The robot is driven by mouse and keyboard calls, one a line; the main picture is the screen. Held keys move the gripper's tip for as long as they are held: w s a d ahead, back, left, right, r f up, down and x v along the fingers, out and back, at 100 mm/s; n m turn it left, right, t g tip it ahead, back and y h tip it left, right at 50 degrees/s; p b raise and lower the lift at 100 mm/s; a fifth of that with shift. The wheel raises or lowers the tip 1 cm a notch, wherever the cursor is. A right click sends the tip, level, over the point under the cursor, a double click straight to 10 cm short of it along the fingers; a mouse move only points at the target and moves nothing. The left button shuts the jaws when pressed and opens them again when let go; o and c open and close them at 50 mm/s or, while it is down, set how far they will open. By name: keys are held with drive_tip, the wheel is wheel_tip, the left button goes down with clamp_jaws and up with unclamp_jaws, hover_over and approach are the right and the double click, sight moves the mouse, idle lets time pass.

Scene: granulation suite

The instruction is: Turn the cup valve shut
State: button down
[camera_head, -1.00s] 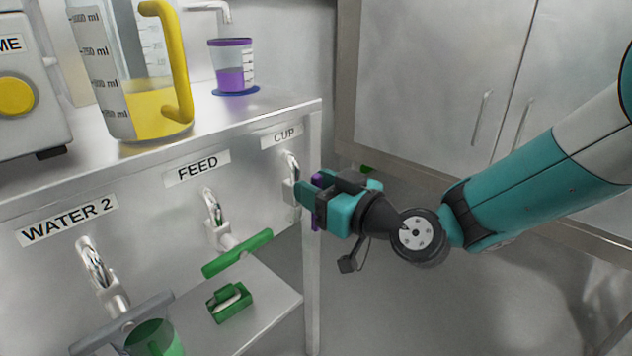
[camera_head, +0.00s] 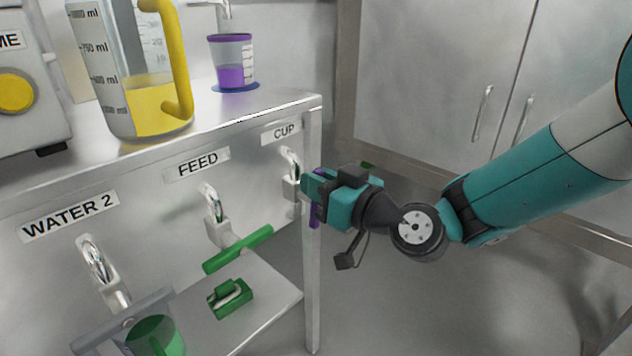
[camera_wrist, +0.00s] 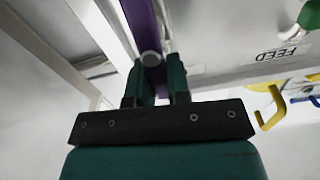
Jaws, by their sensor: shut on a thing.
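The CUP label (camera_head: 284,132) is on the bench front, with the cup valve's metal pipe (camera_head: 291,170) below it. My gripper (camera_head: 309,188) is at this valve, shut on its purple handle (camera_head: 314,215). The handle's lower end shows below the jaws; much of the rest is hidden behind them. In the wrist view the purple handle (camera_wrist: 139,22) runs up from between the two teal fingers (camera_wrist: 156,82). On the bench, a clear cup (camera_head: 231,64) with a purple rim holds purple liquid under a spout (camera_head: 223,12).
The FEED valve's green handle (camera_head: 238,249) and the WATER 2 valve's grey handle (camera_head: 122,321) are to the left. A green-handled item (camera_head: 230,298) lies on the lower shelf (camera_head: 270,304). A yellow-handled jug (camera_head: 128,70) stands on the bench. A bench leg (camera_head: 312,270) is beside my gripper.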

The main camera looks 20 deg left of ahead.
drive_tip(key=shift+w+d+f+m+p, duration=0.2)
drive_tip(key=shift+w+f+m+p, duration=0.55)
drive_tip(key=shift+m, duration=2.05)
drive_tip(key=shift+w+d+f+m+p, duration=0.3)
drive_tip(key=shift+m+p, duration=0.95)
drive_tip(key=shift+m, duration=1.55)
drive_tip(key=shift+w+d+f+m+p, duration=0.1)
drive_tip(key=shift+w+f+m+p, duration=0.5)
drive_tip(key=shift+m, duration=2.2)
drive_tip(key=shift+s+p, duration=0.25)
drive_tip(key=shift+p, duration=0.15)
drive_tip(key=c, duration=1.1)
unclamp_jaws()
drive_tip(key=b+v, duration=1.4)
drive_tip(key=v, duration=0.3)
drive_tip(key=shift+s+d+f+b, duration=0.1)
drive_tip(key=shift+s+d+b, duration=0.1)
drive_tip(key=shift+b, duration=0.1)
